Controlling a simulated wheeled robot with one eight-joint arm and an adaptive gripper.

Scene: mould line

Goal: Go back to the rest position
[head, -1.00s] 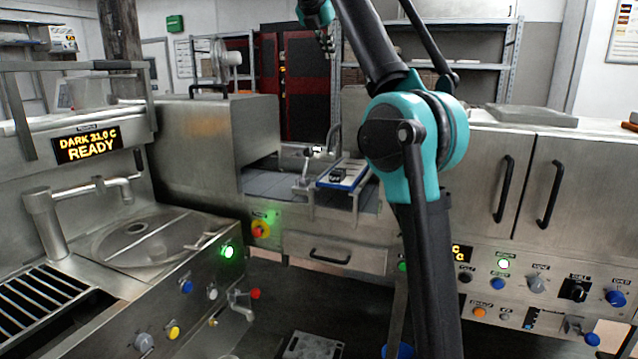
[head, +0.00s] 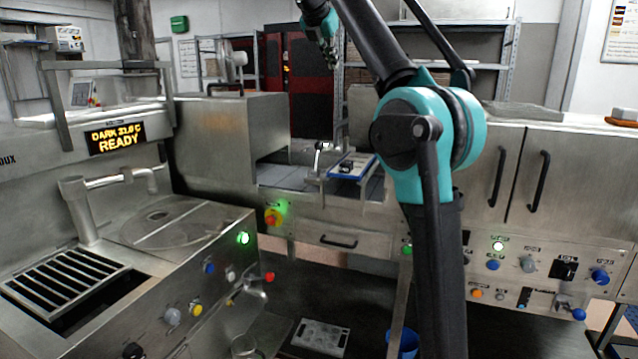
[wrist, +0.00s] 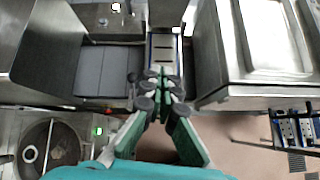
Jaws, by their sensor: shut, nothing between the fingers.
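My gripper (head: 328,52) is raised high at the top centre of the head view, at the end of my folded teal and black arm. In the wrist view my gripper (wrist: 161,85) points down over the machine line, with its green fingers together and nothing between them. It is apart from everything below. A blue-edged tray (head: 352,166) with a small dark item on it lies on the grey conveyor between the steel housings. Part of this tray also shows beyond the fingertips in the wrist view (wrist: 163,47).
A steel melting unit with a lit READY display (head: 118,138) and a round lid (head: 160,222) stands at left. A steel cabinet (head: 540,180) with black handles stands at right. A grey mould (head: 320,337) and a blue bucket (head: 403,343) are low in front.

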